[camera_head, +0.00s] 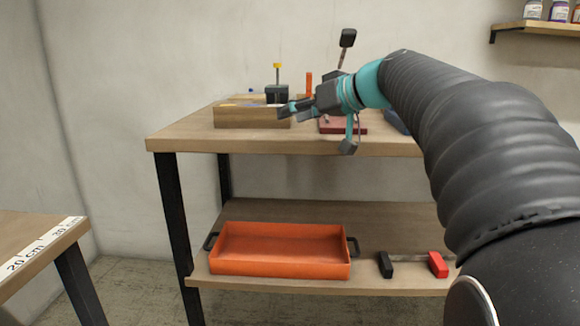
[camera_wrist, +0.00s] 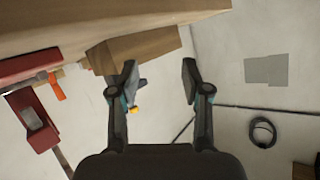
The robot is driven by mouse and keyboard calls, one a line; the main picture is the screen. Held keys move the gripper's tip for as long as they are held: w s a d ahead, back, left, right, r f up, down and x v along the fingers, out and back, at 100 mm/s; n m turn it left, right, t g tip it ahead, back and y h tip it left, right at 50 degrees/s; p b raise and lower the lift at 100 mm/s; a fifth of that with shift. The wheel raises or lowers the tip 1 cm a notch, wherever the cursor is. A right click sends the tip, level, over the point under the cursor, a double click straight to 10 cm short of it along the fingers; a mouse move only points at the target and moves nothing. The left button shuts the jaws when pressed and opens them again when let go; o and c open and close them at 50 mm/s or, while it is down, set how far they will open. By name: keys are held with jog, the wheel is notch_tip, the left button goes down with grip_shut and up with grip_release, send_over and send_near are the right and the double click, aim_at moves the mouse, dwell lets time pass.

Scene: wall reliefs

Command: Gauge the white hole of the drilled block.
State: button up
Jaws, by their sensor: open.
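My gripper (camera_head: 286,110) is at the front of the upper worktop, beside the right end of a wooden box (camera_head: 245,117). In the wrist view my gripper (camera_wrist: 159,69) is open, with nothing held between its fingertips. The box (camera_wrist: 145,48) lies beyond the fingers there. A dark block (camera_head: 277,94) with a yellow-topped upright piece stands behind the box. I cannot tell whether it is the drilled block; no white hole is visible. An upright orange piece (camera_head: 309,83) stands to its right; a similar orange handle (camera_wrist: 57,87) shows in the wrist view.
A red object (camera_head: 345,126) lies on the worktop (camera_head: 185,131), partly behind my arm. An orange tray (camera_head: 280,269) and a red-and-black tool (camera_head: 411,264) are on the lower shelf. A side table (camera_head: 35,236) stands at left. The worktop's left end is clear.

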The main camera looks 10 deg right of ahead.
jog(key=s+a+f+m+g+h+p, duration=0.2)
jog(key=s+a+f+g+h+p, duration=0.1)
jog(key=s+f, duration=0.5)
jog(key=s+a+p, duration=0.1)
jog(key=s, duration=0.2)
jog(key=shift+s+a+f+m, duration=0.2)
jog(key=shift+s+f+m, duration=0.05)
jog(key=shift+m, duration=0.05)
jog(key=s+d+f+m+g+h+p, duration=0.1)
jog(key=s+f+h, duration=0.4)
jog(key=s+f, duration=1)
jog(key=shift+s+d+f+m+g+p, duration=0.4)
jog(key=shift+s+d+g+p, duration=0.2)
jog(key=shift+s, duration=0.5)
